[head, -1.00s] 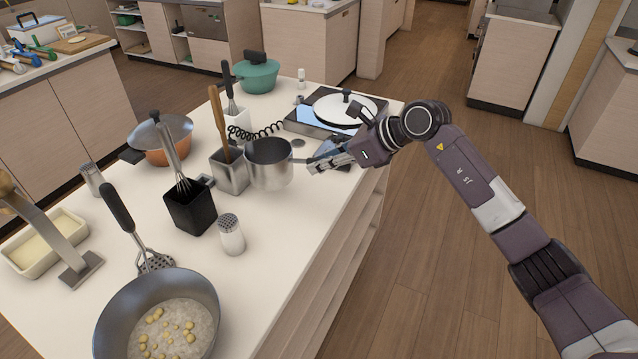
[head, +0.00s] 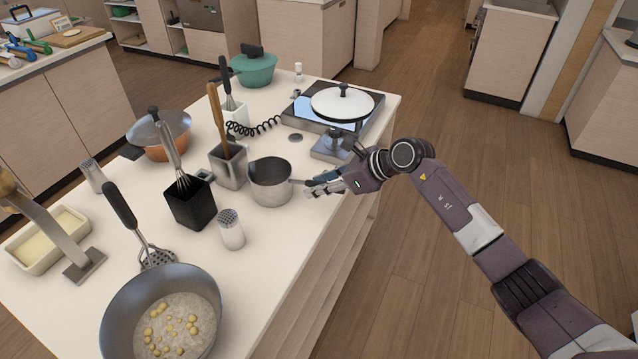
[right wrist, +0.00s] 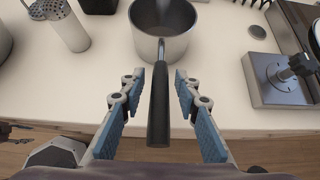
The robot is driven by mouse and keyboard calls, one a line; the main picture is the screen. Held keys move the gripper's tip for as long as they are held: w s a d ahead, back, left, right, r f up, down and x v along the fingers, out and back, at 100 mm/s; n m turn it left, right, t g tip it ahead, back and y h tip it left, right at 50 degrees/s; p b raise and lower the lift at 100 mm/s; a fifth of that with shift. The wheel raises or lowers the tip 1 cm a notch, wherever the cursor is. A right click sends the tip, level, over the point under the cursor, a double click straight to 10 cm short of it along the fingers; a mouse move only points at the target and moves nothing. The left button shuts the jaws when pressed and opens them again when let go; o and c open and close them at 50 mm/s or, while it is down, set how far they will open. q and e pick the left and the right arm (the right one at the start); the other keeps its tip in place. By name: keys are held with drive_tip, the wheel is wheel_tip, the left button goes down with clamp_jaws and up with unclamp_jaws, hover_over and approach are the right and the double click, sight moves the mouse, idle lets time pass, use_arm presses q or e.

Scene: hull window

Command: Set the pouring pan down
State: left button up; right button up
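The pouring pan (head: 270,190), a small steel pan with a dark handle, stands upright on the white counter (head: 285,235) in the head view. The right wrist view shows the pan (right wrist: 172,48) with its handle (right wrist: 159,112) pointing back between my fingers. My right gripper (head: 314,187) is at the handle, low by the counter's right edge. In the right wrist view the fingers of this gripper (right wrist: 159,74) are spread, with a gap on each side of the handle.
A steel utensil holder (head: 229,168) stands close behind the pan, a black whisk holder (head: 190,205) to its left. A shaker (head: 231,230) stands in front. A metal device (head: 338,146) and a hob with a white lid (head: 342,103) are behind my gripper.

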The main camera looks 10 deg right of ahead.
drive_tip(key=shift+d+r, duration=0.1)
drive_tip(key=b+v, duration=0.3)
drive_tip(key=v, duration=0.9)
idle(1.2)
